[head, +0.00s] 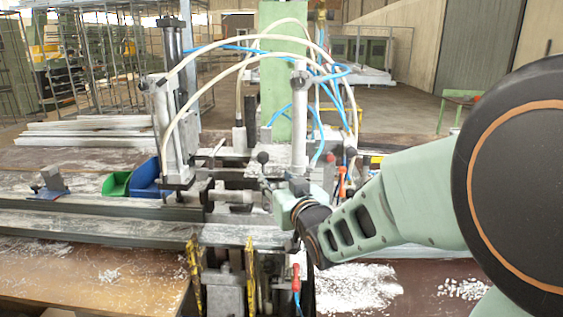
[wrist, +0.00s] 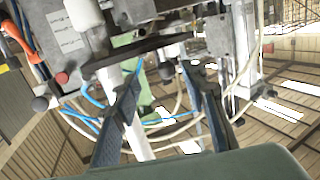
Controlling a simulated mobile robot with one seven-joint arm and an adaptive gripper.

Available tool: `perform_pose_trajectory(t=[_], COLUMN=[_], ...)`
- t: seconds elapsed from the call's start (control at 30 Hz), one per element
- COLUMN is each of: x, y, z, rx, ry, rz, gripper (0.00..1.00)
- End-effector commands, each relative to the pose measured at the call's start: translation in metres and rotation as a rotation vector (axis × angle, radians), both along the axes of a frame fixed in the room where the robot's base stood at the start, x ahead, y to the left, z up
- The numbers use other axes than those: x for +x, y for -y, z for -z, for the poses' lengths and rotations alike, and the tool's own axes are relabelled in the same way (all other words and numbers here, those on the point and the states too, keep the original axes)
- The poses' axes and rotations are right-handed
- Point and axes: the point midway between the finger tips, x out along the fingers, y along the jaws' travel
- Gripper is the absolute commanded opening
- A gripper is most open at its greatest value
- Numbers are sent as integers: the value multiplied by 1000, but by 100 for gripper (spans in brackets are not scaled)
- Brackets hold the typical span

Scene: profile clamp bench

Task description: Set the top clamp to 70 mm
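In the wrist view my gripper (wrist: 163,72) shows two dark blue-grey fingers standing apart, with nothing clearly held between them. A dark knob (wrist: 166,70) shows between the fingertips; I cannot tell whether they touch it. A dark bar (wrist: 140,50) crosses just beyond them. A grey plate with small printed marks (wrist: 70,35) shows in the wrist view. I cannot tell which part is the top clamp, nor read its setting.
A second upright clamp column (head: 165,130) stands left. Pale hoses (head: 215,75) and blue air lines (head: 335,85) arch over the bench. A blue bin (head: 147,178) and a green bin (head: 116,184) sit at left. White debris (head: 350,290) lies on the bench in front.

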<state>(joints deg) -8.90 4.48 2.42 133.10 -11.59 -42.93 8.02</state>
Motion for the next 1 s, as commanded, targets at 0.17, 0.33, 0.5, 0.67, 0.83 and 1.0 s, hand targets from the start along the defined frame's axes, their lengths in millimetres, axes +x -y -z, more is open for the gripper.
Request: perform_pose_trajectory(t=[0.17,0.33,0.5,0.67,0.83,1.0], x=[0,11,36,62,84,97], y=[-12,-17,-26,-36,-44,-48], z=[-17,-20,-19,-19,-19,-19], rx=[22,25,26,24,24,24], ry=[82,89,86,87,86,87], rz=[-23,-25,-24,-24,-24,-23], gripper=[40,40,40,40,40,40])
